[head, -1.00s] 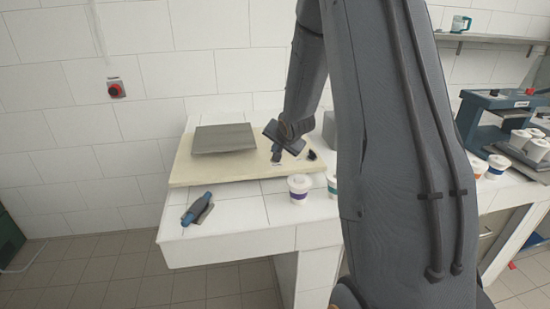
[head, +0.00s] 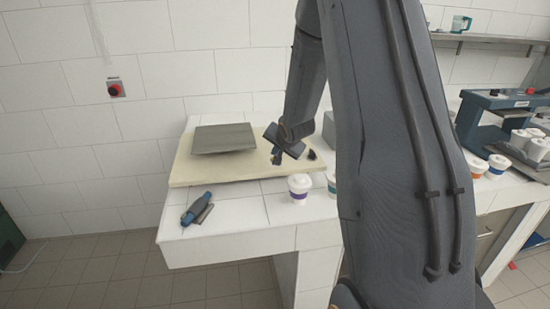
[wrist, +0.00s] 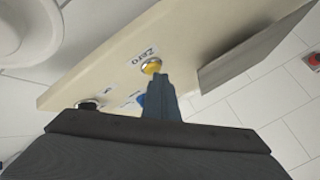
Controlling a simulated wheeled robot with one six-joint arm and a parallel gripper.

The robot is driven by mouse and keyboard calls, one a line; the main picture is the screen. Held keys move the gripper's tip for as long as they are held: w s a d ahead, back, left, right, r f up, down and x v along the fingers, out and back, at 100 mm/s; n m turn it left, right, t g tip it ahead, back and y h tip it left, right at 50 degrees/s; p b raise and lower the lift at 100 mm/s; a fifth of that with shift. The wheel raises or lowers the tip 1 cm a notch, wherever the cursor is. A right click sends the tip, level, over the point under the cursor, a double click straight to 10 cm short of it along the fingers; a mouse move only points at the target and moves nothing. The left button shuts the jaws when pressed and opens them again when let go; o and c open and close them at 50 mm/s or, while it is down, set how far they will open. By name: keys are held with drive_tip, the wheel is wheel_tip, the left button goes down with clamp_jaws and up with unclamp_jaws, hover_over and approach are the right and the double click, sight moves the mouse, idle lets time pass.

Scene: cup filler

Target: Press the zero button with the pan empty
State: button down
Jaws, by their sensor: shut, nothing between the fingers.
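The scale (head: 185,172) is a cream slab on the white tiled counter. Its grey square pan (head: 224,138) is bare and also shows in the wrist view (wrist: 255,50). In the wrist view the yellow zero button (wrist: 151,65), in a metal ring, sits beside the "Zero" label (wrist: 145,55). My gripper (wrist: 158,77) is shut and empty, pointing down at the button. Its fingertips overlap the button's near edge in the picture; I cannot tell whether they touch it. In the head view my gripper (head: 276,158) is over the scale's right part, where the button is hidden.
Lidded cups (head: 299,188) stand just in front of the scale, partly behind my arm. A blue-handled tool (head: 196,210) lies on the counter's front left. A blue press (head: 497,115) and more cups are at the right. A red wall button (head: 116,89) is at the left.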

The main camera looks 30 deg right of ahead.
idle(0.3)
drive_tip(key=shift+r+p, duration=0.65)
drive_tip(key=shift+p, duration=0.2)
wheel_tip(320, 180, up, 6)
drive_tip(key=p, duration=0.6)
drive_tip(key=shift+s+a, duration=0.1)
idle(0.6)
drive_tip(key=s+a+f+n+g+b, duration=0.1)
drive_tip(key=s+a+n+g+b, duration=0.1)
drive_tip(key=s+a, duration=0.4)
drive_tip(key=s+a+f+n+g+y+b, duration=0.1)
drive_tip(key=s+a+n, duration=0.4)
drive_tip(key=s, duration=1)
drive_tip(key=s+a+f+n+g+b, duration=0.2)
drive_tip(key=s+a+n+g+b, duration=0.2)
drive_tip(key=s+a, duration=0.4)
drive_tip(key=shift+s+a+f+g+y, duration=0.3)
drive_tip(key=shift+s+a+f, duration=0.05)
drive_tip(key=shift+s, duration=0.85)
